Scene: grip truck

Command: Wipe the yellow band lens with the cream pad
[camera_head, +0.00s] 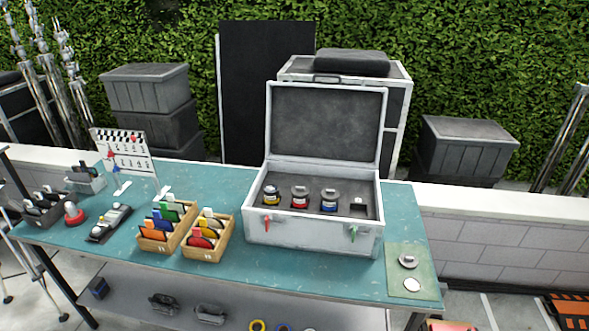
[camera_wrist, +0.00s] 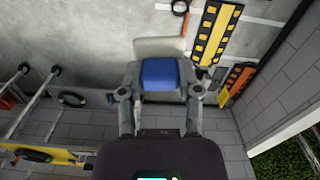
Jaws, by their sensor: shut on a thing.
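The yellow-band lens (camera_head: 271,195) stands at the left of the row in the open grey case (camera_head: 312,236), beside the red-band lens (camera_head: 300,197) and the blue-band lens (camera_head: 330,200). My gripper (camera_wrist: 160,92) shows only in the wrist view. It is shut on a blue block, with a pale flat part beyond it that looks like the cream pad (camera_wrist: 158,48). The held thing is above grey floor in that view, apart from the lens. Its underside is hidden.
The case lid stands open behind the lenses. Two wooden boxes (camera_head: 208,240) of coloured cards stand left of the case on the teal table (camera_head: 225,180). A green mat (camera_head: 408,248) at the right holds a dark round part and a white disc.

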